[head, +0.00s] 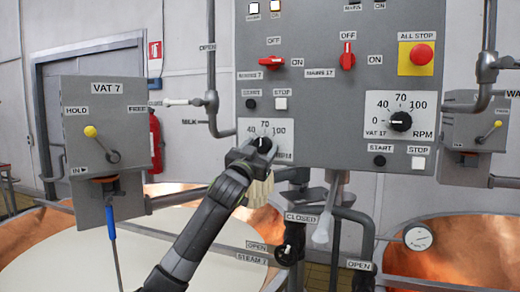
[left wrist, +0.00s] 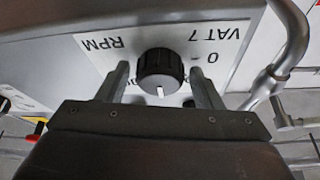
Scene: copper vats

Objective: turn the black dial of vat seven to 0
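The black dial of vat seven (head: 263,144) sits on a white scale plate (head: 247,127) at the lower left of the grey control panel. My left gripper (head: 255,151) is at the dial and covers part of the scale. In the left wrist view, which shows the lettering upside down, the dial (left wrist: 160,72) stands between the two open fingers of my left gripper (left wrist: 159,78), with a gap on each side. Its white mark points to the bottom of that view, roughly toward the middle of the scale. My right gripper is not in view.
The panel (head: 330,100) also carries two red switches, a red ALL STOP button (head: 421,54), START and STOP buttons and the VAT 17 dial (head: 400,121). A VAT 7 lever box (head: 105,120) stands left. Pipes and valves (head: 290,245) lie below, beside the copper vats.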

